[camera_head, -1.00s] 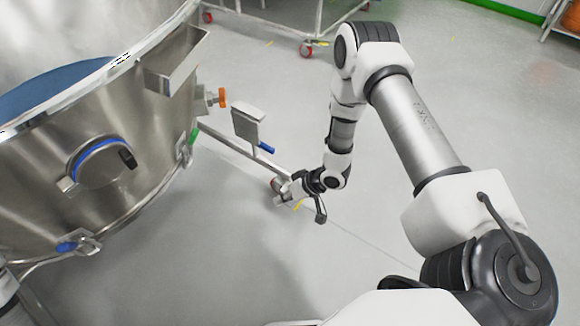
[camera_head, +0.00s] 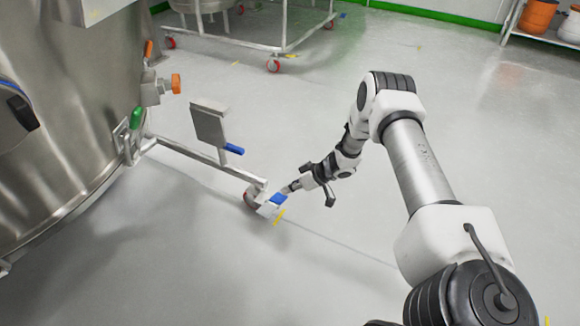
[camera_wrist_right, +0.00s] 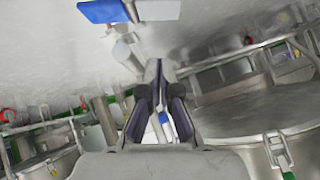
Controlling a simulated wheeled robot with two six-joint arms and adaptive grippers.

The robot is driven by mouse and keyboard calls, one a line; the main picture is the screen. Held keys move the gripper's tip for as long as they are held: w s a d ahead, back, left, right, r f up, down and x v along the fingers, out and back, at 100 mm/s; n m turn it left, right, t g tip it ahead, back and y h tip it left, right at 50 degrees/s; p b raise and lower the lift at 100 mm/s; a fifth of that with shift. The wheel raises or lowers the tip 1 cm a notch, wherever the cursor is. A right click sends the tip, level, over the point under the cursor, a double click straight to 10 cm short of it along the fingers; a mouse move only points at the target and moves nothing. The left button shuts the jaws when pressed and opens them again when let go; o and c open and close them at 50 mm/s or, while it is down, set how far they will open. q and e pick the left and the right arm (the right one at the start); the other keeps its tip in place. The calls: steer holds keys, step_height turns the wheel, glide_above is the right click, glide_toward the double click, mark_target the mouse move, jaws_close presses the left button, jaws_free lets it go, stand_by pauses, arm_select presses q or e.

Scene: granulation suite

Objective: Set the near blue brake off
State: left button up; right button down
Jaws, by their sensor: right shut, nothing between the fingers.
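The near blue brake (camera_head: 279,198) is a small flat pedal on the caster at the end of the tank frame's leg, in the head view. My right gripper (camera_head: 291,187) is shut and empty, just above and right of the pedal; I cannot tell whether they touch. In the right wrist view, the shut fingers (camera_wrist_right: 159,75) point up the picture. A flat blue plate (camera_wrist_right: 105,11), probably the pedal, lies beyond them at the top left edge. My left gripper is not in view.
The steel tank (camera_head: 75,110) stands at left. A second wheeled frame (camera_head: 250,45) stands behind.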

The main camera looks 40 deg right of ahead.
mark_target(266, 209)
steer(key=b+x, duration=0.1)
steer(key=x, duration=0.2)
steer(key=b+x, duration=0.2)
steer(key=x, duration=0.1)
steer(key=shift+f+b, duration=0.3)
steer(key=shift+f, duration=0.2)
steer(key=shift+s+a+f+b, duration=0.1)
steer(key=shift+a+f+b, duration=0.15)
steer(key=shift+f+b, duration=0.3)
steer(key=shift+a+f+b, duration=0.2)
steer(key=shift+f+b, duration=0.2)
steer(key=shift+f, duration=0.25)
steer(key=shift+a+f+b, duration=0.2)
steer(key=shift+f+b, duration=0.1)
steer(key=shift+f, duration=0.1)
steer(key=shift+s+r, duration=0.1)
